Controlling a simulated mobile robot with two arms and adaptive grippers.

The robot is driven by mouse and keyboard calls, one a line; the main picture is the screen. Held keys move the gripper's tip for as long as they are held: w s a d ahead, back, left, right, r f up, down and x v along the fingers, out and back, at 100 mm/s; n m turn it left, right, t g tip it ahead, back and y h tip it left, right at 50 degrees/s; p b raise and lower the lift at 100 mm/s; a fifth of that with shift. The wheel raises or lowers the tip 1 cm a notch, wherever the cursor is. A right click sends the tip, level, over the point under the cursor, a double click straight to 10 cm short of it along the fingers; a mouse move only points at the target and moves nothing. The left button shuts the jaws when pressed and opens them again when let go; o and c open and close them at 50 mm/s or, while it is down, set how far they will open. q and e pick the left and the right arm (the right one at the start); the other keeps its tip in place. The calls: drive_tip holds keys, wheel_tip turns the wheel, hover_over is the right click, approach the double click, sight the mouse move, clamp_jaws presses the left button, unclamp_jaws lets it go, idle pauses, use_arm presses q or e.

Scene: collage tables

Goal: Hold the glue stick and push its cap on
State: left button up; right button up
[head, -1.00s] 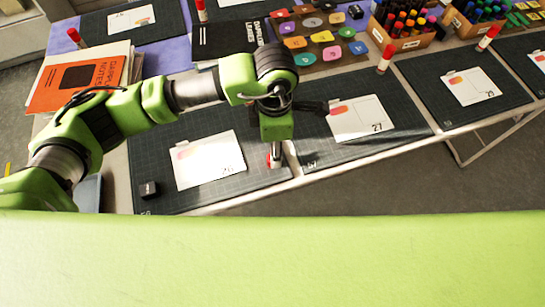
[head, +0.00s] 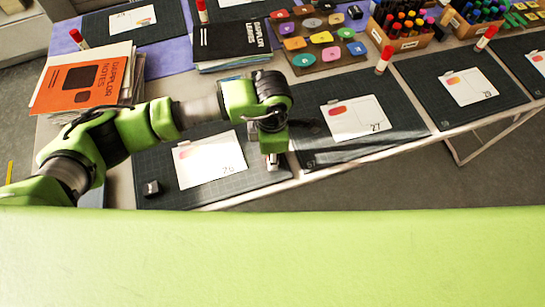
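My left arm comes in from the left, and its gripper (head: 271,160) points down at the right edge of the near mat (head: 215,198) with card 26. A small pale upright piece, probably the glue stick (head: 273,166), shows at the fingertips. The wrist hides most of it, and I cannot tell whether the fingers are closed on it. I cannot make out its cap. My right gripper is not in view.
A small black block (head: 152,188) lies on the mat's left side, beside the white card (head: 208,160). Red-capped glue sticks stand on other mats, one near card 27 (head: 384,60). Notebooks (head: 80,85) lie at left; marker boxes (head: 405,35) stand at the back.

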use_arm(q)
drive_tip(key=shift+r, duration=0.4)
wheel_tip(320, 180, up, 2)
drive_tip(key=shift+r+b, duration=0.2)
drive_tip(key=shift+b, duration=0.1)
drive_tip(key=s+d+r+b, duration=0.3)
drive_tip(key=s+r, duration=0.6)
drive_tip(key=s, duration=0.4)
drive_tip(key=shift+s+r, duration=0.4)
